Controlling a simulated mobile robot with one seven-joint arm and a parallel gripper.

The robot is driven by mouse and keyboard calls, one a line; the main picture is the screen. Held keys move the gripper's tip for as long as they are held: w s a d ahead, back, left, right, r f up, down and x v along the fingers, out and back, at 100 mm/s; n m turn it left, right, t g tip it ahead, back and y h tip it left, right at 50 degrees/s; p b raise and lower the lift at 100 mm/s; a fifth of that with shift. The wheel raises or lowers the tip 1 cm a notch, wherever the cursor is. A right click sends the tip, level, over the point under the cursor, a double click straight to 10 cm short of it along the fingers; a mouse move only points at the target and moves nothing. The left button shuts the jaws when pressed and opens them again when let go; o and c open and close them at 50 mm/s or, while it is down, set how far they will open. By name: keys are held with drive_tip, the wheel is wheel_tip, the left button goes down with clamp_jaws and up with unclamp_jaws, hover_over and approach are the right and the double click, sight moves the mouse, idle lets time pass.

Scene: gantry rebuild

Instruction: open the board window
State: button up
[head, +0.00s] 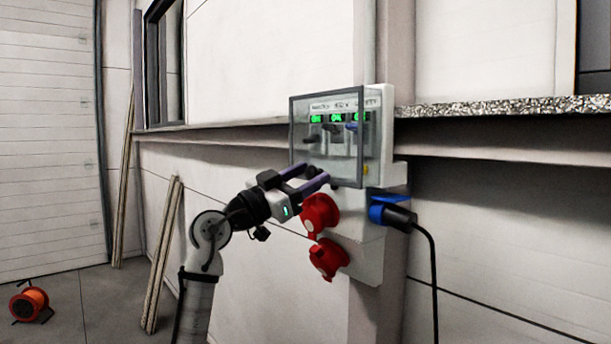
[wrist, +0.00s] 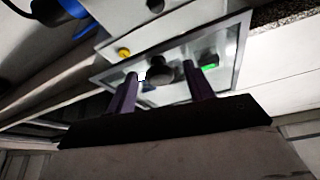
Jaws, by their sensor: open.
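The board (head: 372,172) is a light grey box on the pillar, with a clear, dark-framed window (head: 322,152) over its front. Green displays and dark switch knobs show through the pane. The window stands out in front of the box; I cannot tell whether it is fully shut. My gripper (head: 316,174) is open, with purple fingers pointing at the window's lower edge. In the wrist view the fingers (wrist: 163,80) are spread and empty in front of the window (wrist: 225,72). A knob shows between them. Whether a fingertip touches the frame is unclear.
Red sockets (head: 320,214) stick out below the board, near my gripper. A blue plug (head: 392,212) with a hanging black cable is at right. A speckled ledge (head: 500,108) runs right of the pillar. Poles (head: 163,255) lean on the wall; an orange reel (head: 29,302) lies on the floor.

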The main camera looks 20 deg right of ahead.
drive_tip(key=shift+c, duration=0.4)
clamp_jaws()
drive_tip(key=shift+s+a+r, duration=0.1)
drive_tip(key=shift+a+r, duration=0.05)
drive_tip(key=shift+a, duration=0.1)
